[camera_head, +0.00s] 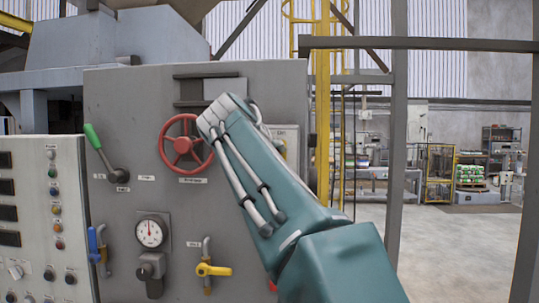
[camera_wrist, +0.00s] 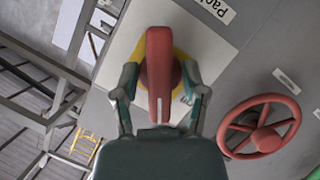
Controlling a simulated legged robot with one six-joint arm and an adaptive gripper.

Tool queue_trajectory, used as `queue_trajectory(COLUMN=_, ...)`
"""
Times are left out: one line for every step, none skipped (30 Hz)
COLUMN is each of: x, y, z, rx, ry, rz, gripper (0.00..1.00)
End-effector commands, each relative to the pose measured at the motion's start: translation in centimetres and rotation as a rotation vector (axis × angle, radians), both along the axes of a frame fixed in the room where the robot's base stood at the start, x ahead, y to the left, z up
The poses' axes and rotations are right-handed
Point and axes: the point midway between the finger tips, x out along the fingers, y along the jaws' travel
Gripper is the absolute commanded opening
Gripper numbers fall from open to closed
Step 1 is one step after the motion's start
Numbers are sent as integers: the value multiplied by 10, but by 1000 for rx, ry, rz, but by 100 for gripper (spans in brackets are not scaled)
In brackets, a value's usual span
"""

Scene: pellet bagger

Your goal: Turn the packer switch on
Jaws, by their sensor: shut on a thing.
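The packer switch (camera_wrist: 158,48) is a red handle on a yellow round backing, seen in the wrist view next to a white label that begins "Pack". Its handle runs upright in that view. My gripper (camera_wrist: 160,78) is shut on the handle, with one finger on each side. In the head view my arm hides the switch and the gripper; only part of the label plate (camera_head: 291,135) shows to the right of the arm.
The grey panel (camera_head: 120,80) also carries a red handwheel (camera_head: 183,145), close beside my arm, which shows in the wrist view too (camera_wrist: 262,125). A green-handled lever (camera_head: 97,143), gauge (camera_head: 151,232) and yellow valve (camera_head: 213,269) are nearby. Open floor (camera_head: 450,240) lies right.

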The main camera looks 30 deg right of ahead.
Motion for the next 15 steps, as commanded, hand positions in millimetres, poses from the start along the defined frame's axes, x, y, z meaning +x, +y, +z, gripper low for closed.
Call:
queue_trajectory(x=2, y=-1, z=-6, rx=43, ry=-10, rz=-4, gripper=9)
queue_trajectory(x=2, y=-1, z=-6, rx=67, ry=-26, rz=-3, gripper=8)
queue_trajectory(x=2, y=-1, z=-6, rx=98, ry=-48, rz=-2, gripper=8)
queue_trajectory(x=2, y=-1, z=-6, rx=121, ry=-64, rz=-2, gripper=8)
queue_trajectory(x=2, y=-1, z=-6, rx=144, ry=-80, rz=-3, gripper=8)
queue_trajectory(x=2, y=-1, z=-6, rx=174, ry=-100, rz=-3, gripper=8)
queue_trajectory(x=2, y=-1, z=-6, rx=197, ry=-116, rz=-4, gripper=8)
queue_trajectory(x=2, y=-1, z=-6, rx=218, ry=-129, rz=-3, gripper=8)
queue_trajectory(x=2, y=0, z=-6, rx=248, ry=-149, rz=-3, gripper=8)
queue_trajectory(x=2, y=0, z=-6, rx=267, ry=-163, rz=-2, gripper=8)
queue_trajectory(x=3, y=0, z=-6, rx=288, ry=-177, rz=-2, gripper=8)
queue_trajectory(x=2, y=-1, z=-6, rx=313, ry=-194, rz=-2, gripper=8)
queue_trajectory(x=3, y=0, z=-6, rx=332, ry=-207, rz=-2, gripper=8)
queue_trajectory(x=2, y=0, z=-6, rx=349, ry=-220, rz=-3, gripper=8)
queue_trajectory(x=3, y=0, z=-6, rx=371, ry=-234, rz=-2, gripper=8)
